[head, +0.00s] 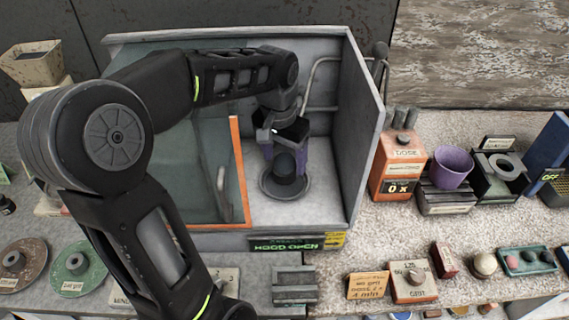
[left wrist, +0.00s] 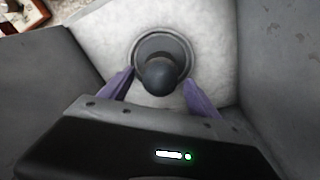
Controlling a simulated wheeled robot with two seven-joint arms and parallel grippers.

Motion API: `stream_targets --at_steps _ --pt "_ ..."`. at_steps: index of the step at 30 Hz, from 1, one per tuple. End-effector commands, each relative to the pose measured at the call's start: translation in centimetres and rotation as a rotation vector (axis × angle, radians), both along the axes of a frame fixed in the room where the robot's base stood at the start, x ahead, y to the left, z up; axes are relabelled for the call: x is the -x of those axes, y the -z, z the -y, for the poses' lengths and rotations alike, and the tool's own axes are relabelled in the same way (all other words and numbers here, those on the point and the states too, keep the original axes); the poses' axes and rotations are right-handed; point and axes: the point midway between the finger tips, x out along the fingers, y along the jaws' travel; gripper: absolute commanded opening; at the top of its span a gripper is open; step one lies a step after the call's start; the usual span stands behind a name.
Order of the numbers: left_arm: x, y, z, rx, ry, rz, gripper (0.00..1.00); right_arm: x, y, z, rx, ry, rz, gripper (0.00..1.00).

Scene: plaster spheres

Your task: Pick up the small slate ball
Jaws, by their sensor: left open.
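The dark slate ball (head: 285,166) sits on a round grey base (head: 272,188) inside the open-fronted hood (head: 357,110). In the left wrist view the ball (left wrist: 160,76) is near the picture's middle, over the round base (left wrist: 143,44). My left gripper (head: 284,160) reaches into the hood from above. Its purple fingers stand apart on either side of the ball, as the left wrist view of the gripper (left wrist: 158,92) also shows. I cannot tell whether the fingers touch it. My right gripper is not in view.
The hood's glass panel with an orange edge (head: 240,170) stands left of the ball, and grey walls enclose the back and right. An orange dose box (head: 400,165) and a purple cup (head: 451,166) stand right of the hood. A small grey block (head: 294,285) is in front.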

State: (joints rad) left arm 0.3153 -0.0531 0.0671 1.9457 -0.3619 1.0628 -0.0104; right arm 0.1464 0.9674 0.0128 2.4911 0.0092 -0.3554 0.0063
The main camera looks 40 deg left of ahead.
Motion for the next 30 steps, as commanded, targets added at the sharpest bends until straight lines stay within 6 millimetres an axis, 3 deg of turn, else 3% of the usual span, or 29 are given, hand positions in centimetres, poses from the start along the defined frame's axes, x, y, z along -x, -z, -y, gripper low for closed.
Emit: stream_targets --at_steps 9,30 --pt "0.01 -0.01 0.01 0.0 0.0 0.0 0.7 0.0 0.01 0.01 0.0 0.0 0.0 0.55" --pt "0.01 -0.01 0.01 0.0 0.0 0.0 0.13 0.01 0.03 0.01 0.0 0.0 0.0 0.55"
